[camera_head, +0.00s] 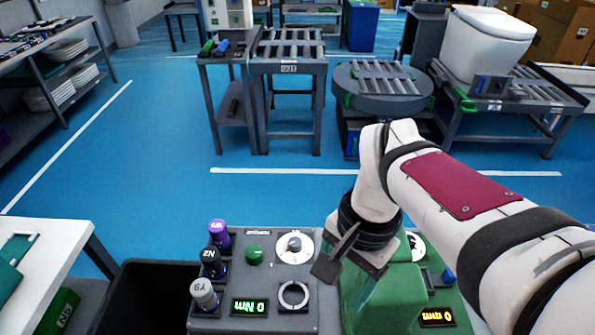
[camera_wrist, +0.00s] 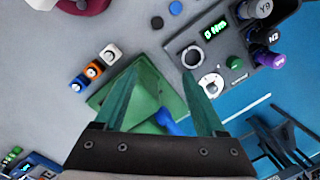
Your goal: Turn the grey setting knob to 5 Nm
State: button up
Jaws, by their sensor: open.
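The grey setting knob (camera_head: 294,244) sits on a round white dial on the grey test panel (camera_head: 262,270); it also shows in the wrist view (camera_wrist: 210,87). The dial's pointer reading is too small to tell. Below the dial, a green-lit display (camera_head: 249,307) reads 0 Nm. My gripper (camera_head: 345,264) is to the right of the knob, near the green fixture (camera_head: 385,305). In the wrist view my gripper (camera_wrist: 162,70) is open, with its fingers apart and the knob outside them, to the right.
Purple, black and grey cylinders (camera_head: 205,294) stand at the panel's left edge. A black bin (camera_head: 140,300) is farther left. A second display (camera_head: 436,316) is on the right.

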jog(key=w+a+f+m, duration=0.1)
jog(key=w+a+m, duration=0.1)
jog(key=w, duration=0.5)
jog(key=w+a+f+m, duration=0.1)
jog(key=w+a+m, duration=0.1)
jog(key=w, duration=0.6)
jog(key=m+h, duration=0.1)
jog(key=m, duration=0.1)
send_near(295, 241)
notch_tip(295, 241, down, 9)
jog(key=shift+s+a+r, duration=0.1)
jog(key=shift+r, duration=0.05)
grip_shut()
